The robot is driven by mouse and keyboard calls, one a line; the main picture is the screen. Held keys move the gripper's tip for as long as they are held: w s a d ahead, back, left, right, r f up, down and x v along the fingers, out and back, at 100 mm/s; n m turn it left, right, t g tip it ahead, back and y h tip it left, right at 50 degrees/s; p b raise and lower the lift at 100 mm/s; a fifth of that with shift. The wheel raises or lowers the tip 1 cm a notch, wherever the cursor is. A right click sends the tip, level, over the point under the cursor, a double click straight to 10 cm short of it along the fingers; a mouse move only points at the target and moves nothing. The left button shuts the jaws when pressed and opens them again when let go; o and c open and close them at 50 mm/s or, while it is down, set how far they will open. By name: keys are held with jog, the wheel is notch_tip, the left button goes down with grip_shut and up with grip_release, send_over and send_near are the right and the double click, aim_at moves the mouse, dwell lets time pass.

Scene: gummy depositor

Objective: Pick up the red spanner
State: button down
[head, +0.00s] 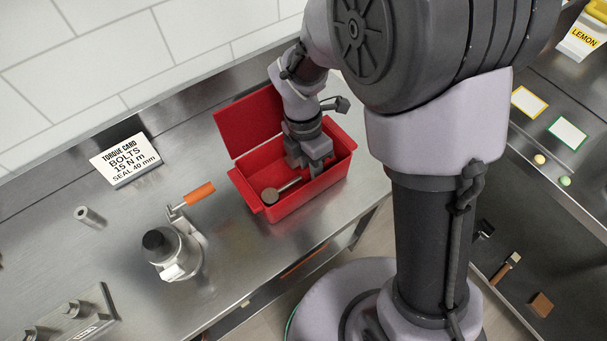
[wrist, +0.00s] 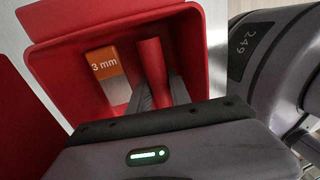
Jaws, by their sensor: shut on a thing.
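The red spanner (wrist: 152,65) shows in the wrist view as a plain red bar inside the red toolbox (wrist: 215,50). My gripper (wrist: 160,92) has its two grey fingers on either side of the bar and is shut on it. In the head view my gripper (head: 314,170) reaches down into the open red toolbox (head: 283,208) on the steel bench. The spanner cannot be made out there, hidden by the gripper and box wall.
An orange-and-grey piece marked 3 mm (wrist: 105,68) lies beside the spanner. The raised red lid (head: 248,122) stands behind. A metal device with orange handle (head: 180,250) and a torque card (head: 125,160) are left.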

dwell(0.4)
notch_tip(320, 180, up, 18)
jog(key=p, duration=0.8)
jog(key=c, duration=1.9)
grip_release()
grip_shut()
